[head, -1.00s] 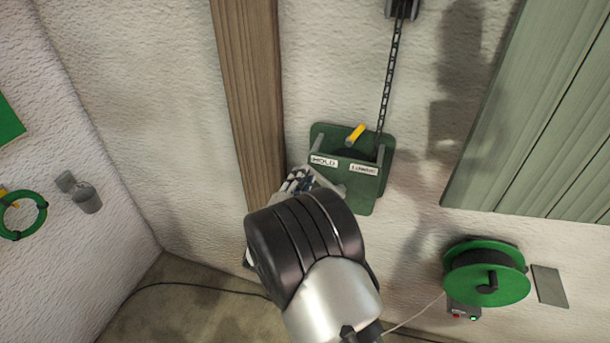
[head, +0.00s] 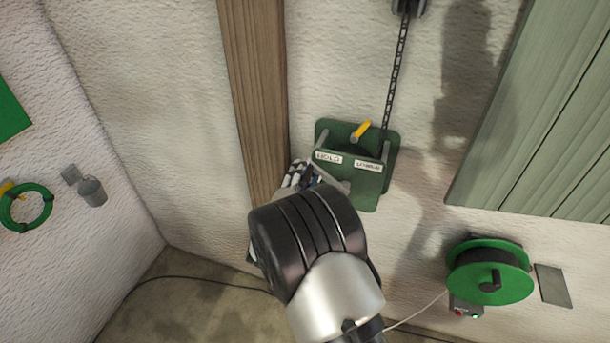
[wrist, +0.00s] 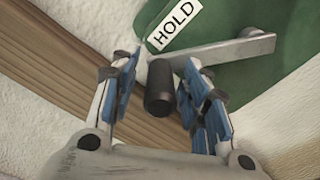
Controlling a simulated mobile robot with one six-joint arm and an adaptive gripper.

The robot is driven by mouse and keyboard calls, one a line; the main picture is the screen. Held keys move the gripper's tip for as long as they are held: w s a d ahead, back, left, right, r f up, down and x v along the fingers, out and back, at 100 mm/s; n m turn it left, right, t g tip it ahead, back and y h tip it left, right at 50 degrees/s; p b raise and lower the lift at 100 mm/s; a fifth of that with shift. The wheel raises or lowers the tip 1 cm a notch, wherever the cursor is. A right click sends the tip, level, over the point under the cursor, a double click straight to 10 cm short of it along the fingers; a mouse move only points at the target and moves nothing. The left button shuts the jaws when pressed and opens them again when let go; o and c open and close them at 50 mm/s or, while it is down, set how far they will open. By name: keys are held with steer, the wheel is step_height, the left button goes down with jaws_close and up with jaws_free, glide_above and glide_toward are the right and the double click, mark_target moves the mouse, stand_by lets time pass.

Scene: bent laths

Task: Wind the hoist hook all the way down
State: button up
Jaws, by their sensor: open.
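The green hoist winch (head: 374,188) is fixed to the wall, with a "HOLD" label (head: 328,157), a second label to its right that I cannot read surely, and a yellow lever (head: 361,130) on top. A dark chain (head: 396,75) runs up from it to a bracket at the top edge. In the wrist view a grey crank arm (wrist: 225,52) ends in a black handle grip (wrist: 160,92). My gripper (wrist: 160,78) is open, with its blue-padded fingers on either side of the black grip. Gaps show on both sides. The hook is not in view.
A wooden post (head: 255,95) stands close left of the winch. A green cable reel (head: 490,272) is on the wall at lower right, below green boards (head: 540,120).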

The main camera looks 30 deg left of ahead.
steer(key=v, duration=1.2)
